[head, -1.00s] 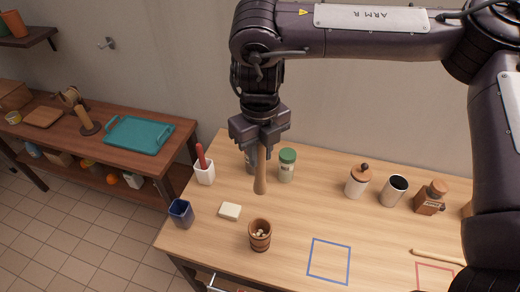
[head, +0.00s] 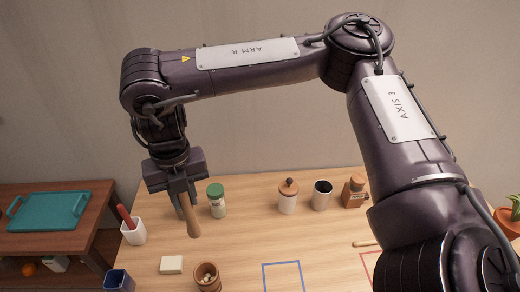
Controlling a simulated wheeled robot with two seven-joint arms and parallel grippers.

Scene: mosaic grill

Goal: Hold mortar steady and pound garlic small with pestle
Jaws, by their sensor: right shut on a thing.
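The wooden mortar (head: 207,281) stands on the table at the bottom of the head view, its lower part cut off by the frame edge. Pale garlic pieces (head: 207,275) lie inside it. My right gripper (head: 183,200) is shut on the wooden pestle (head: 192,218), which hangs down with its thick end lowest. The pestle is above and behind the mortar, apart from it. My left gripper is not in view.
A white block (head: 171,265) and a dark blue cup (head: 118,281) are left of the mortar. A white holder with a red-handled tool (head: 133,232), a green-lidded jar (head: 216,201), a wooden-lidded canister (head: 288,197), a dark-mouthed cup (head: 321,196) and a grinder (head: 355,192) stand behind. Blue-outlined square (head: 283,277) is empty.

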